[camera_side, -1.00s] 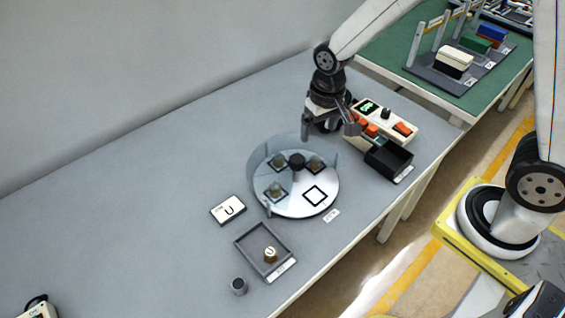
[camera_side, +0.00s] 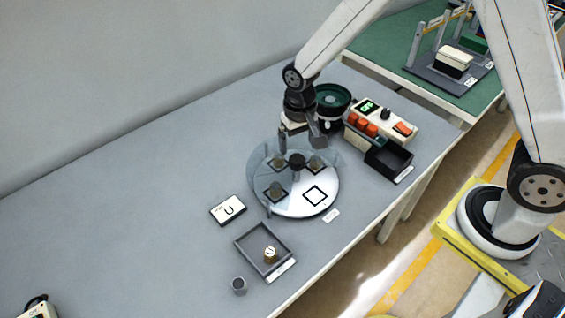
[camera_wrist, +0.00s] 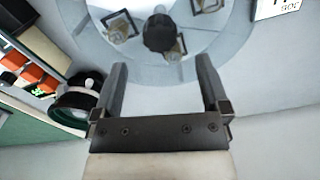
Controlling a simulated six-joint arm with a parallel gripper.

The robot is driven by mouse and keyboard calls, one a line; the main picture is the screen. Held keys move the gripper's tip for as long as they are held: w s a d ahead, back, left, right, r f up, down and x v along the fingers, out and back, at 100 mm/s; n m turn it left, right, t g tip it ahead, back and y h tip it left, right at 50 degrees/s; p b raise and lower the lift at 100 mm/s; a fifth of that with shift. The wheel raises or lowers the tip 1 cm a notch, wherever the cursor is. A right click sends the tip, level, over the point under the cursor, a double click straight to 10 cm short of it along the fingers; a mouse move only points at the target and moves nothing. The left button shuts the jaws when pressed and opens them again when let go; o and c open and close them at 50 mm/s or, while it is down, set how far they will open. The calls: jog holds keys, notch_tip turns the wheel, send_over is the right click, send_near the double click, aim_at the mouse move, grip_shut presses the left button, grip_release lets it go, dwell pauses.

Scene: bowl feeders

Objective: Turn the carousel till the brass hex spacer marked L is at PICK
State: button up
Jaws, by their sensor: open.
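The carousel (camera_side: 292,208) is a round pale disc with a clear guard around its back and left. A dark centre knob (camera_side: 297,160) stands on it; the knob also shows in the wrist view (camera_wrist: 159,33). Several dull brownish parts, one at the left front (camera_side: 277,190), sit in square outlines under the guard; their marks are too small to read. The front right square (camera_side: 315,196) is empty, beside a small white label (camera_side: 331,215). My gripper (camera_side: 304,140) is open and empty above the carousel's back edge; its fingers (camera_wrist: 162,80) point toward the knob in the wrist view.
A grey tray (camera_side: 243,247) holds a brass part (camera_side: 270,254) with a light top. A card marked U (camera_side: 228,209) and a small grey cylinder (camera_side: 239,286) lie nearby. A button box (camera_side: 395,124), black bin (camera_side: 388,160) and dark green bowl (camera_side: 333,98) stand at the back right.

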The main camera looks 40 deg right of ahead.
aim_at(297, 158)
jog(key=shift+f, duration=2.7)
jog(key=shift+c, duration=0.2)
grip_shut()
